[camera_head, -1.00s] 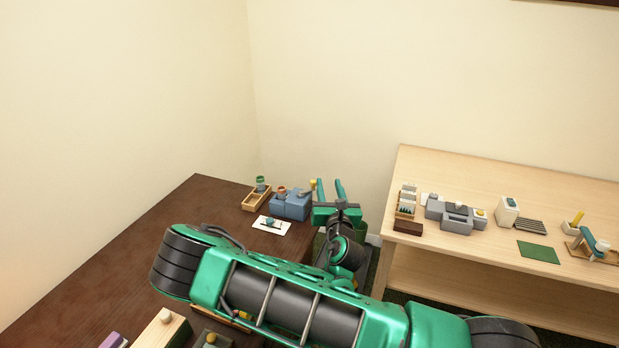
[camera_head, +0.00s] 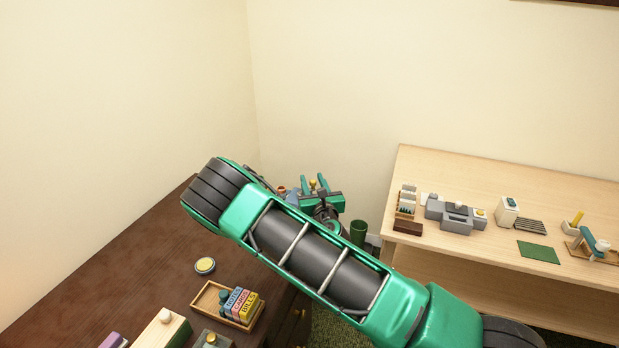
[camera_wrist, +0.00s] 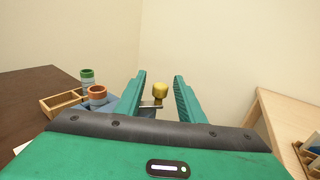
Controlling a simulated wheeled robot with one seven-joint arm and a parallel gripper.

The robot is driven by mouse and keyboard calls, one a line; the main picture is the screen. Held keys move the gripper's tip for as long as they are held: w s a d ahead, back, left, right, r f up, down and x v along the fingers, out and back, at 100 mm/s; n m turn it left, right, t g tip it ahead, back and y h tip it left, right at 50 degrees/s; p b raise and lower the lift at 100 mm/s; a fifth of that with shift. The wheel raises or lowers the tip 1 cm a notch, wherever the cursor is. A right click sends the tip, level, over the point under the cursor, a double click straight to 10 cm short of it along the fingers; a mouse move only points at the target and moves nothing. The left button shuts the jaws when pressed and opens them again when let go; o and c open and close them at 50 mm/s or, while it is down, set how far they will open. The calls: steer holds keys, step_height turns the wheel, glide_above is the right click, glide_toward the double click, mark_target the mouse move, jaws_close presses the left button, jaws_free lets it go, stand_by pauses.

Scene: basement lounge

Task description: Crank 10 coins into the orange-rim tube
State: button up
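In the wrist view, an orange-rim tube (camera_wrist: 97,94) stands upright at the blue machine (camera_wrist: 108,106), left of my fingers. The orange rim also shows in the head view (camera_head: 282,191), beside my arm. A yellow crank knob (camera_wrist: 159,90) on a metal arm (camera_wrist: 151,103) shows between my two fingers, with a gap on each side. My gripper (camera_wrist: 160,86) is open and empty; in the head view my gripper (camera_head: 313,186) is at the right end of the machine, around the knob's position. I cannot see any coins. Most of the machine is hidden by my gripper and arm.
A green-rim tube (camera_wrist: 87,77) stands by a wooden tray (camera_wrist: 62,103) left of the machine. The dark desk (camera_head: 110,275) holds a small card box (camera_head: 238,303) and a round yellow-topped item (camera_head: 205,265). A light wood table (camera_head: 500,185) stands right. A green bin (camera_head: 358,232) is below.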

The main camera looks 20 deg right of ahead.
steer(key=shift+w+d, duration=0.1)
steer(key=shift+w, duration=1.8)
jaws_close()
